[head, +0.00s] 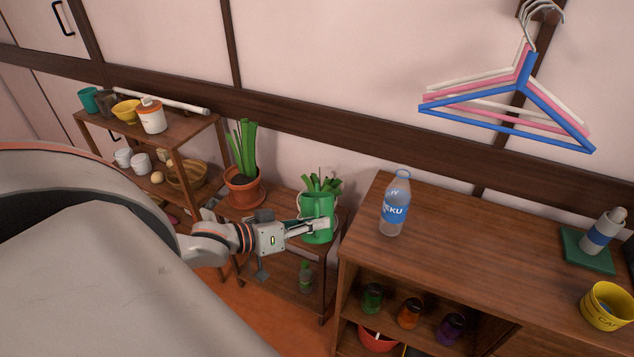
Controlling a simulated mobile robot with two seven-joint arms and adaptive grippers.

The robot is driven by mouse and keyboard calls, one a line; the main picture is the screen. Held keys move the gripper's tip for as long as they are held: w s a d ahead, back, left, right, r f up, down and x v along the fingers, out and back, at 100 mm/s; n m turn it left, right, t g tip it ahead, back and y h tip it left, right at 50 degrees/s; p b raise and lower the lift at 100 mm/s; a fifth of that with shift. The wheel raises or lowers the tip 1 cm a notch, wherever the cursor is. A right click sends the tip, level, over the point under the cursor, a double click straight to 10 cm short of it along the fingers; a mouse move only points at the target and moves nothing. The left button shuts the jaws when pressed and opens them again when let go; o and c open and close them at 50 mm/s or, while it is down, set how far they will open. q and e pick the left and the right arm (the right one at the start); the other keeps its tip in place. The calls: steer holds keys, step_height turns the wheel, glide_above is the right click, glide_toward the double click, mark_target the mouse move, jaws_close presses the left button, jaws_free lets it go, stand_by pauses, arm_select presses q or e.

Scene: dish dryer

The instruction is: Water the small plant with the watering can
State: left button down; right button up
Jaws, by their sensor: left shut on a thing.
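The green watering can (316,222) is upright at the right end of the low wooden stand. My left gripper (318,227) is shut on it, with its fingers across the can's front. The small plant (322,184) shows its short green leaves just above and behind the can. Its pot is mostly hidden by the can, and I cannot tell whether the can touches it. I cannot make out the can's spout or any water. My right gripper is not in view.
A taller plant (243,165) in an orange pot stands left of the can. A wooden cabinet (470,240) is close on the right, with a clear bottle (396,205) on top. A small green bottle (305,277) is on the stand's lower shelf. A shelf (187,130) with cups stands at left.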

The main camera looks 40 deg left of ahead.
mark_target(317, 211)
arm_select(q)
steer(key=shift+w+a+r, duration=0.25)
steer(key=shift+w+r, duration=0.1)
steer(key=shift+r, duration=0.25)
steer(key=shift+p, duration=0.3)
steer(key=shift+w+a+r+n, duration=0.15)
steer(key=shift+r+n, duration=0.05)
steer(key=shift+n, duration=0.1)
steer(key=shift+r, duration=0.1)
steer(key=shift+w+a+r+g, duration=0.1)
steer(key=shift+r+g, duration=0.05)
steer(key=shift+g, duration=0.25)
stand_by(0.4)
